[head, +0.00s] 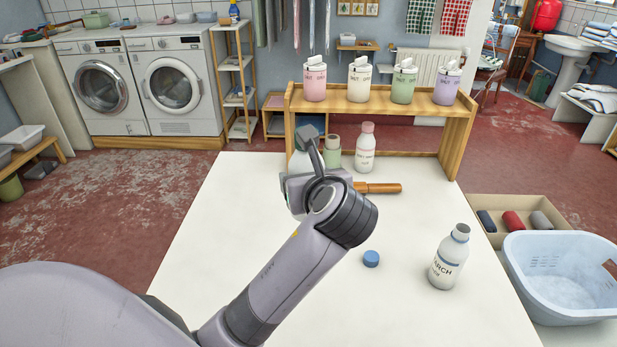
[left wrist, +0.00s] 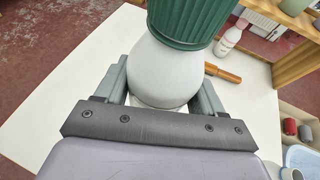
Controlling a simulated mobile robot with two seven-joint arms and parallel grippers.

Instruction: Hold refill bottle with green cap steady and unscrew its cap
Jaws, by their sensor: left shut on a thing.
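The refill bottle with green cap stands between the fingers of my left gripper (left wrist: 163,92) in the left wrist view. Its white rounded body (left wrist: 160,70) is gripped below the ribbed dark green cap (left wrist: 188,20), which is on the bottle. In the head view my left gripper (head: 300,188) is at the far part of the white table, in front of the wooden shelf. There the bottle is mostly hidden behind my gripper and wrist; a pale part of it (head: 298,162) shows. My right gripper is not in view.
An open starch bottle (head: 449,260) and a loose blue cap (head: 371,258) are on the white table (head: 230,260). A wooden-handled tool (head: 378,188), a pink-capped bottle (head: 365,150) and a pale green bottle (head: 332,152) are near the shelf (head: 380,107). A blue basket (head: 560,285) stands right.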

